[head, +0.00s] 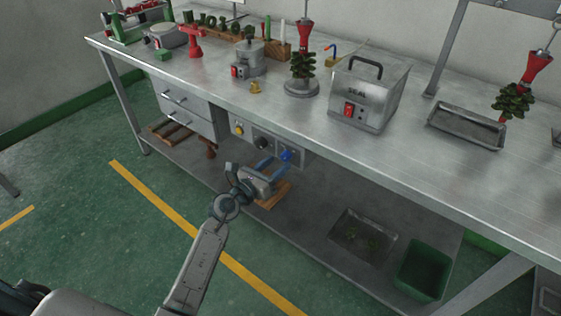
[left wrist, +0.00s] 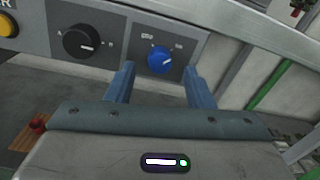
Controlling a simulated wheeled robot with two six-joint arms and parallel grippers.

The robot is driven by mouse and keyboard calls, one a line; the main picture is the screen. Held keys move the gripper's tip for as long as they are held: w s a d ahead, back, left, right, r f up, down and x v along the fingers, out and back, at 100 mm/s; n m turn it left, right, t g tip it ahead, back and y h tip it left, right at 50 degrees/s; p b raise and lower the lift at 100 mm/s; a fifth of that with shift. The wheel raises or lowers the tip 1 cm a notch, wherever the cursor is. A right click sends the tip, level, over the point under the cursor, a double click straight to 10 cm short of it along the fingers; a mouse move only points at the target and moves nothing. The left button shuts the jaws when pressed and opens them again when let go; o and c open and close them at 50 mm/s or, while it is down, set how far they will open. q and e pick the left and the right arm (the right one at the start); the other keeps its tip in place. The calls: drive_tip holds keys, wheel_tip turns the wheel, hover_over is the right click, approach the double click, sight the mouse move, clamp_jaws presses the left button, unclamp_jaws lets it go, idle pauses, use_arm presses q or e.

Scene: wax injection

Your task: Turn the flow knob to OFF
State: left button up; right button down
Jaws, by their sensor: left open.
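The blue flow knob (left wrist: 160,60) sits on the grey control panel (left wrist: 205,45) in the left wrist view. A pale pointer mark shows on its face, and the small labels above it are too blurred to read. In the head view the blue knob (head: 286,155) is at the right part of the panel under the bench top. My left gripper (left wrist: 158,80) is open, with one blue finger to each side of the knob and a gap on both sides. The left gripper (head: 272,161) also shows in front of the panel in the head view. My right gripper is not in view.
A black knob (left wrist: 82,42) and a yellow button (left wrist: 7,25) are left of the blue knob on the panel. The steel bench top (head: 400,160) overhangs the panel. A lower shelf (head: 310,225) holds a tray and a green bin (head: 422,270).

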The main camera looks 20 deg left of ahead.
sight(286, 156)
use_arm(q)
drive_tip(key=shift+x, duration=0.95)
drive_tip(key=shift+w+d, duration=0.1)
drive_tip(key=shift+w, duration=0.15)
drive_tip(key=c, duration=1)
